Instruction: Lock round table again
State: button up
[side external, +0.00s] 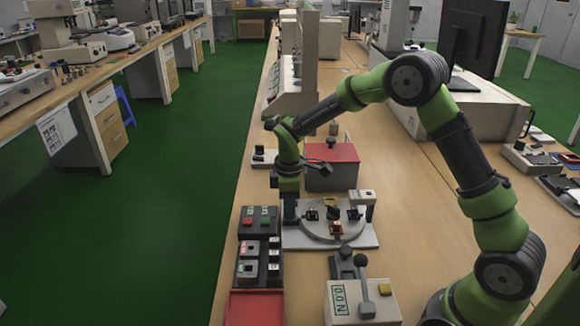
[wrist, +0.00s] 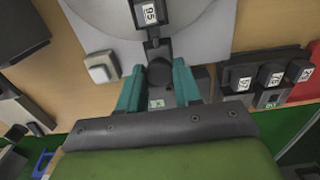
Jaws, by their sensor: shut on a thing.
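The round table (side external: 318,232) is a pale grey disc on a light base plate (side external: 365,240), with several small dark blocks and an orange-brown one on it. The disc (wrist: 205,22) fills the top of the wrist view. My gripper (side external: 290,212) points down at the left edge of the table. In the wrist view, its teal fingers (wrist: 161,72) stand on either side of a dark lock lever (wrist: 157,48) at the disc's rim and are shut on it. The lever's lower end is partly hidden between the fingers. A block labelled 95 (wrist: 149,12) lies beyond the lever.
A dark panel (side external: 243,240) with buttons and numbered blocks stands left of the table, with a red tray (side external: 255,308) in front. A red-topped box (side external: 332,153) is behind. A lever box (side external: 362,303) stands in front.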

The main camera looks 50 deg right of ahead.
jog(key=shift+s+d, duration=0.55)
jog(key=o, duration=0.6)
jog(key=shift+c, duration=0.2)
jog(key=shift+r, duration=2.55)
